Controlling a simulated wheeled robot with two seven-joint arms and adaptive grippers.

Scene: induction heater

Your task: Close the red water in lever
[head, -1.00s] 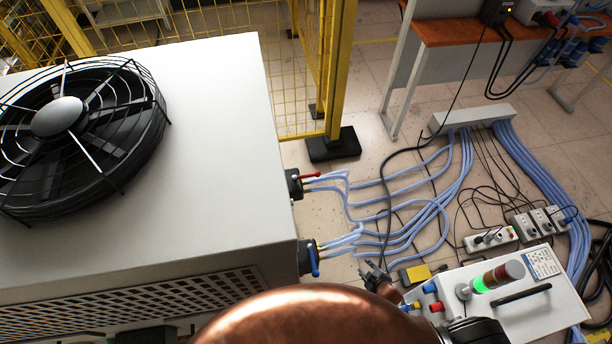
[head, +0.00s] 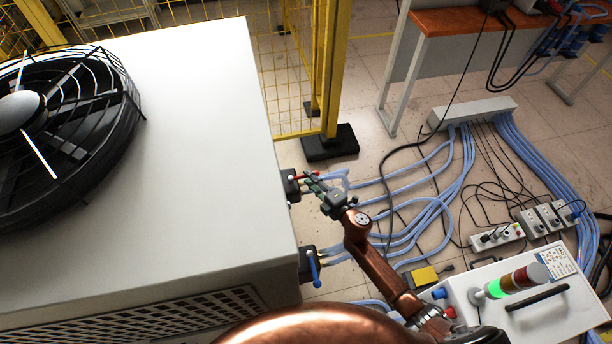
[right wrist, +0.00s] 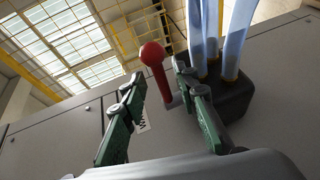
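The red water in lever (head: 299,176) sticks out from the upper black valve block (head: 290,186) on the right side of the white cabinet. In the right wrist view the lever (right wrist: 154,60) shows a round red knob on a red stem beside the dark valve block (right wrist: 228,95). My right gripper (head: 311,180) is at the lever and partly covers it. In the right wrist view its green fingers (right wrist: 160,76) are apart, with the lever between them and a gap on the left. My left gripper is not in view.
A blue lever (head: 314,268) is on the lower valve. Blue hoses (head: 415,171) run from the valves across the floor. A yellow fence post (head: 336,70) stands behind. A white box with a signal light (head: 497,288) is at the lower right.

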